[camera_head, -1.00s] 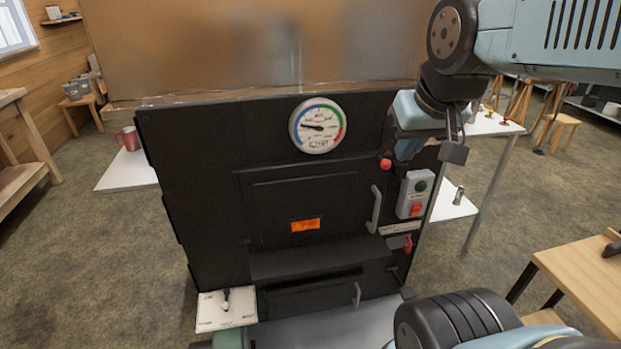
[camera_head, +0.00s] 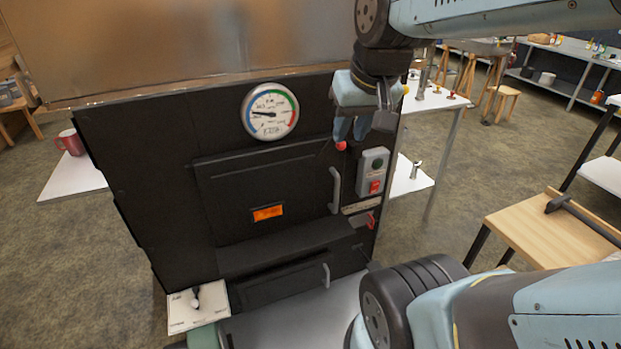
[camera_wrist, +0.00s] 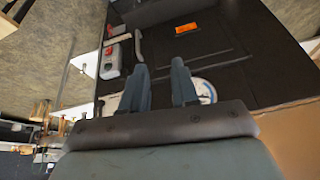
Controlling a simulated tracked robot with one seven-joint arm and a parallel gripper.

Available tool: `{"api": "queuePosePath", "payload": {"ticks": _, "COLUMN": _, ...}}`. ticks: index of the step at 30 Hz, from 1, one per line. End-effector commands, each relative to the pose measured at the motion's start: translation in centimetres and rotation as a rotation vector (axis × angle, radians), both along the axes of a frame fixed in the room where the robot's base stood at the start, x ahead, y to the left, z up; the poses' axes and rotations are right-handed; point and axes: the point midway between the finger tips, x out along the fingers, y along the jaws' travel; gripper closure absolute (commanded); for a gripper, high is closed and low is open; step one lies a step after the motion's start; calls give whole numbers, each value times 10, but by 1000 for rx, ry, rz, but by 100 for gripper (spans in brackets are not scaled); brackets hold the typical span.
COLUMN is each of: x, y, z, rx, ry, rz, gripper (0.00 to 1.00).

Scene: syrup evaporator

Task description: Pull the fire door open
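The fire door (camera_head: 245,190) is a black panel in the front of the black evaporator, with an orange label. It looks closed. Its grey upright handle (camera_head: 335,190) is at the door's right edge; the door (camera_wrist: 215,45) and handle (camera_wrist: 138,46) also show upside down in the wrist view. My gripper (camera_head: 350,135) is above the handle, apart from it, near the red knob (camera_head: 341,146). In the wrist view its two fingers (camera_wrist: 161,75) stand apart with nothing between them.
A round gauge (camera_head: 270,111) is above the door. A lower door handle (camera_head: 326,275) is below a ledge. A wooden table (camera_head: 540,235) with a hammer stands at the right.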

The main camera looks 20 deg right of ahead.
Motion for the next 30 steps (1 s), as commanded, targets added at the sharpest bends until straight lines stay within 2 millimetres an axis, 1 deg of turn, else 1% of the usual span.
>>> {"api": "queuePosePath", "payload": {"ticks": 1, "x": 8, "y": -1, "z": -8, "rx": 21, "ry": 38, "rz": -25, "gripper": 66}}
{"api": "queuePosePath", "payload": {"ticks": 4, "x": 20, "y": -1, "z": -21, "rx": 70, "ry": 104, "rz": -71, "gripper": 57}}
{"api": "queuePosePath", "payload": {"ticks": 17, "x": 73, "y": -9, "z": -81, "rx": 323, "ry": 358, "rz": -283, "gripper": 57}}
{"api": "queuePosePath", "payload": {"ticks": 30, "x": 119, "y": -32, "z": -148, "rx": 643, "ry": 565, "rz": -521, "gripper": 57}}
